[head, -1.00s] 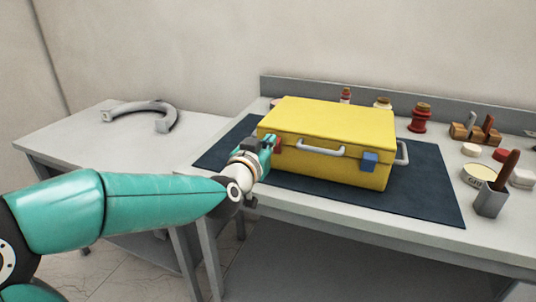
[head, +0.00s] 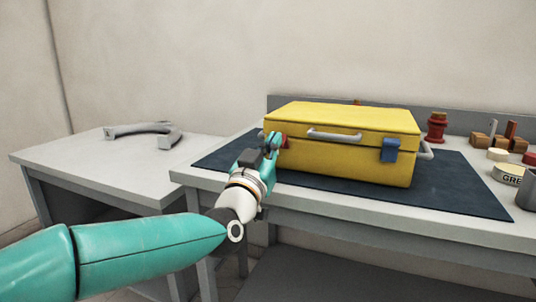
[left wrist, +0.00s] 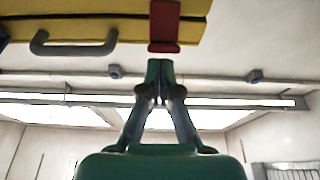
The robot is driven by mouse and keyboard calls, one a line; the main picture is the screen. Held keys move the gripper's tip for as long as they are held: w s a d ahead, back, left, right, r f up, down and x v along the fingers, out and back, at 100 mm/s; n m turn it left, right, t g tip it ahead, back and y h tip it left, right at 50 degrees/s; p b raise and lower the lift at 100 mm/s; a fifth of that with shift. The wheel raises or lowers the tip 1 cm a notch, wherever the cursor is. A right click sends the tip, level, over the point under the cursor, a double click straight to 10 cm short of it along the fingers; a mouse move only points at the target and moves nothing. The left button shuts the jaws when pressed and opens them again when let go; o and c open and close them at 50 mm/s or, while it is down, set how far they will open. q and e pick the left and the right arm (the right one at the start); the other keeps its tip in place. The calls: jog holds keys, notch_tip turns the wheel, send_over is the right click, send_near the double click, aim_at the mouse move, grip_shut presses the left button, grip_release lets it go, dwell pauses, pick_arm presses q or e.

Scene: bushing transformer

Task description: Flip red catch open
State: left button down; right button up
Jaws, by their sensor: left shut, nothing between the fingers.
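The yellow case (head: 340,160) sits closed on a dark mat. Its red catch (head: 284,142) is at the left end of the front face, partly hidden behind my left gripper (head: 273,143). In the left wrist view the red catch (left wrist: 164,27) hangs at the seam of the yellow case (left wrist: 80,10), with its lower lip just beyond the fingertips. My left gripper (left wrist: 160,66) is shut and empty, its tips close below the catch; I cannot tell if they touch it. A blue catch (head: 390,150) is at the right end of the front. My right gripper is out of view.
A grey handle (head: 335,136) is on the case front between the catches, and another handle (head: 426,150) on its right side. The dark mat (head: 460,190) has free room to the right. A red spool (head: 436,127) and wooden blocks (head: 484,142) stand behind right. A grey curved part (head: 145,130) lies on the left table.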

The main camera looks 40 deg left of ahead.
pick_arm(q)
jog(key=r+p+v, duration=0.1)
jog(key=r+v, duration=0.1)
jog(key=v, duration=0.9)
jog(key=shift+s+d+r, duration=0.15)
jog(key=shift+s+r, duration=0.05)
jog(key=shift+s, duration=0.35)
jog(key=shift+w+f, duration=0.1)
